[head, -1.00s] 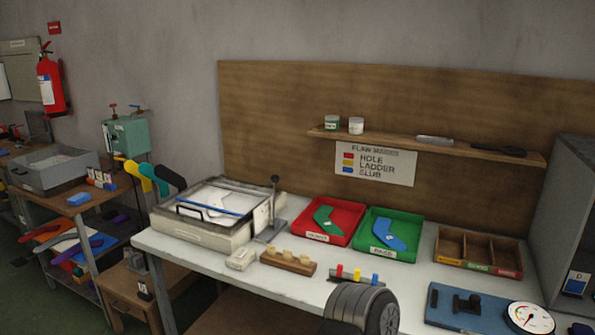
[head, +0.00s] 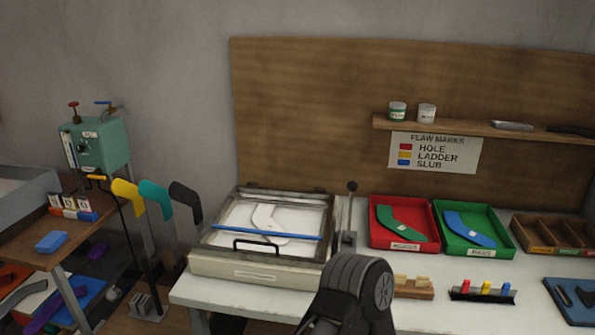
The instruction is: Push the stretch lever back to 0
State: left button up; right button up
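An upright lever with a dark round knob (head: 352,187) stands on the bench just right of the pale frame box (head: 262,268). It looks roughly vertical; I cannot read a scale or a 0 mark beside it. A white sock-shaped piece (head: 264,218) lies inside the box, with a blue bar (head: 267,232) across it. A dark link of my arm covers the bench in front of the lever's foot. Neither of my gripper's fingertips shows, so I cannot see whether they are open or shut.
A red tray (head: 434,228) and a green tray (head: 503,228) stand right of the lever. A wooden peg block (head: 414,287) and a rack of coloured markers (head: 482,292) lie in front. Several coloured sock forms (head: 155,195) stand left of the bench.

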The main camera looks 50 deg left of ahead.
aim_at(352, 186)
jog(key=k+j, duration=0.15)
jog(key=j, duration=0.2)
jog(key=k+j, duration=0.1)
jog(key=j, duration=0.25)
jog(key=k+j, duration=0.15)
jog(key=j, duration=0.2)
jog(key=k+j, duration=0.15)
jog(key=j, duration=0.2)
